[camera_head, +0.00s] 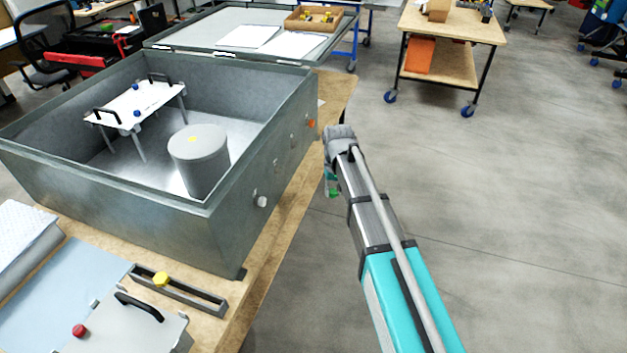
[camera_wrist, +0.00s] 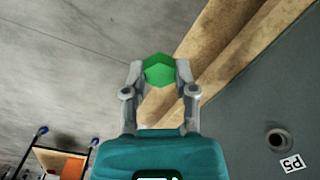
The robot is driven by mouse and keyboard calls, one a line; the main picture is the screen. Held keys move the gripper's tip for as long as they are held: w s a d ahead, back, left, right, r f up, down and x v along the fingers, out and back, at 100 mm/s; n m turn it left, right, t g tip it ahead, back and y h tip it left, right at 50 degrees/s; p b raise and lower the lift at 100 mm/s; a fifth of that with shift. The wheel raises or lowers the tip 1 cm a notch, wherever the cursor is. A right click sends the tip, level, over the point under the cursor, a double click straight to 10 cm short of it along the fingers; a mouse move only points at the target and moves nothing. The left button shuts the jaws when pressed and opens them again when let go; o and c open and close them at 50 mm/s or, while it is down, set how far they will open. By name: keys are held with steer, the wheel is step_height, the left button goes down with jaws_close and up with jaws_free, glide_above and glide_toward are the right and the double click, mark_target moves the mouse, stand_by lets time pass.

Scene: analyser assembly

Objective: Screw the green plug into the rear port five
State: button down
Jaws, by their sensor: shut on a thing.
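My gripper (camera_wrist: 160,75) is shut on the green plug (camera_wrist: 159,69), a hexagonal-headed piece between the two fingertips in the wrist view. In the head view the plug is a small green patch (camera_head: 331,190) beneath my wrist, mostly hidden. The plug is apart from the box wall, off to its right in the head view. Port five is a round dark hole (camera_wrist: 278,139) in the grey wall at the right of the wrist view. Its label P5 (camera_wrist: 291,163) appears upside down beside it. The hole looks empty.
The open metal box (camera_head: 215,215) stands on a wooden bench (camera_head: 262,285). Inside are a grey cylinder (camera_head: 200,160) and a white plate with handles (camera_head: 135,105).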

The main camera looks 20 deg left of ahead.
steer(key=s+a+f+m+g+y+b, duration=0.15)
steer(key=a+m+g+y+b, duration=0.25)
steer(key=a+m+y+b, duration=0.5)
steer(key=shift+w+d+r+m+t+y+b, duration=0.55)
steer(key=shift+m+t+y+b, duration=0.6)
steer(key=shift+m+y, duration=0.3)
steer(key=shift+w+d+r+m+t+y+b, duration=0.5)
steer(key=shift+m+t+y+b, duration=0.4)
steer(key=shift+m+y+b, duration=0.5)
steer(key=shift+w+d+r+m+t+y+b, duration=0.5)
steer(key=shift+m+t+y+b, duration=0.6)
steer(key=shift+y, duration=0.55)
steer(key=shift+w+a, duration=0.1)
steer(key=shift+a, duration=0.15)
